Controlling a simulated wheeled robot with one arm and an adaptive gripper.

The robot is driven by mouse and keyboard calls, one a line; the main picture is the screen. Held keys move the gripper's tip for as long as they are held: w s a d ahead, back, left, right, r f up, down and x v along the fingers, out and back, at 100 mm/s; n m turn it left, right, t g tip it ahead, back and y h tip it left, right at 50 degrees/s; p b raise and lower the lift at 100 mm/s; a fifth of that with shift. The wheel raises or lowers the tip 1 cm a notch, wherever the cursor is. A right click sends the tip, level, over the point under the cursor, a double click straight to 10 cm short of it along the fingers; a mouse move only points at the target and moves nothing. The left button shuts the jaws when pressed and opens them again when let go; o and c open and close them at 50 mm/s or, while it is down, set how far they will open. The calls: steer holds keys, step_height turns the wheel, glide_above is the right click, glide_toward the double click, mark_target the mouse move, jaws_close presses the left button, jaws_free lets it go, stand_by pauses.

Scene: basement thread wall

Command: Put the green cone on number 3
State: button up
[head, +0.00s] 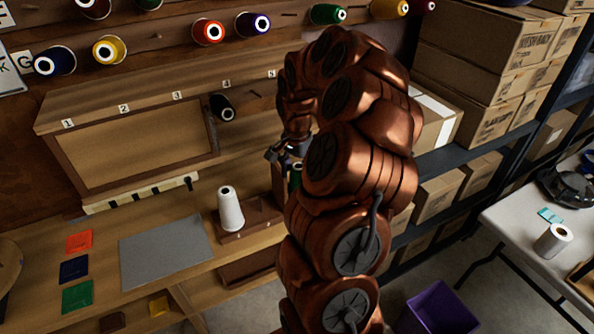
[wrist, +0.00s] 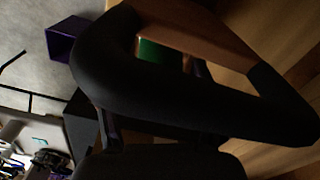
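A green cone (head: 297,172) shows in part beside my arm, just below my gripper (head: 283,152); my arm hides most of it. A green patch (wrist: 153,52) shows between the fingers of my gripper (wrist: 192,45) in the wrist view, which is dark. The fingers look spread apart with nothing clearly held. Another green cone (head: 328,14) is on the upper wall row. The number 3 label (head: 177,95) is on the ledge, with no cone seen at it. A black cone (head: 222,107) hangs below the number 4 label (head: 227,84).
A white cone (head: 231,209) stands upright on the bench beside a grey mat (head: 166,252). Coloured squares (head: 77,297) lie at the left. Several cones line the upper wall. Boxes on shelves (head: 437,197) and a purple bin (head: 440,308) are at the right.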

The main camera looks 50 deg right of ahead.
steer(key=shift+o, duration=1.2)
step_height(320, 180, up, 12)
steer(key=s+a+r+n, duration=0.1)
steer(key=s+a+n, duration=0.3)
steer(key=a, duration=0.7)
steer(key=s+a+r+n, duration=0.1)
steer(key=s+a+n, duration=0.1)
steer(key=a+n, duration=0.65)
steer(key=s+a+f+n+g, duration=0.1)
steer(key=s+a+f+n, duration=0.1)
steer(key=s+a, duration=0.4)
steer(key=s+a+f+n, duration=0.3)
steer(key=s+a, duration=0.3)
steer(key=s, duration=0.5)
steer(key=shift+s+a+g, duration=0.15)
steer(key=shift+s+g, duration=0.2)
steer(key=shift+g, duration=0.05)
